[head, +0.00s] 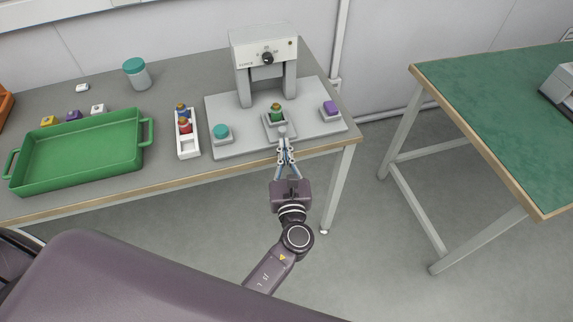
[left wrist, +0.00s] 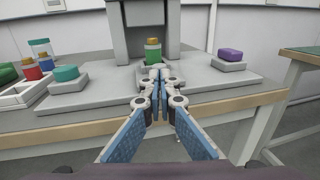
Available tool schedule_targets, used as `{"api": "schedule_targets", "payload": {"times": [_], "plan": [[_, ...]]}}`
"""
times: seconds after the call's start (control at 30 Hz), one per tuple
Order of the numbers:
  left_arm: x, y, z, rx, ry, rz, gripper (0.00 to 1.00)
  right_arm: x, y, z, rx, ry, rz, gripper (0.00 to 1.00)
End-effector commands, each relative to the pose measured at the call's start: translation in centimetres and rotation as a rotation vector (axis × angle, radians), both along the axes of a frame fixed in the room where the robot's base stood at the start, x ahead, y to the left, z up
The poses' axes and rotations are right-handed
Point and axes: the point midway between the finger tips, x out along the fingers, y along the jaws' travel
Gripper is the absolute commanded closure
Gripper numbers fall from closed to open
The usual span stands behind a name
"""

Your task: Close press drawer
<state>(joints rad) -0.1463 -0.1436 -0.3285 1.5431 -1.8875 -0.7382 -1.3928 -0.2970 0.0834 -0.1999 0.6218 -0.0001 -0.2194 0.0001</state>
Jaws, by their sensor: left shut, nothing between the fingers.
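The press (head: 264,48) is a light grey machine with a black dial, standing on a wide grey base plate (head: 240,143). Its drawer (head: 270,128) sticks out in front of the two legs and carries a green piece with a yellow top (head: 277,114). In the left wrist view the green piece (left wrist: 153,52) stands upright straight ahead. My left gripper (head: 283,136) is shut and empty, its fingertips at the drawer's front. The fingertips (left wrist: 158,73) hide part of the drawer front, and I cannot tell whether they touch it. My right gripper is not in view.
A teal piece (head: 221,132) and a purple piece (head: 330,107) sit on grey blocks either side of the drawer. A white rack (head: 188,146), a green tray (head: 80,152) and a teal-lidded jar (head: 137,73) stand left. A green-topped table (head: 500,90) stands right, across open floor.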

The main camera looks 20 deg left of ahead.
Motion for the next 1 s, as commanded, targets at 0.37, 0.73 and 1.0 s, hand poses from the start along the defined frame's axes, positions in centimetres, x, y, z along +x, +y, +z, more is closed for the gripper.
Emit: {"api": "schedule_targets", "payload": {"times": [0.37,0.73,1.0], "plan": [[2.4,1.0,0.0,-0.001,0.001,0.001,1.0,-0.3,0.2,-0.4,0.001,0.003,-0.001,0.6],[3.4,1.7,0.0,0.002,-0.001,0.0,1.0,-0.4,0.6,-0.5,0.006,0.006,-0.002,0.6],[7.9,4.7,-0.1,0.002,-0.002,-0.001,1.0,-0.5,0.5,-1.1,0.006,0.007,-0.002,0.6]]}}
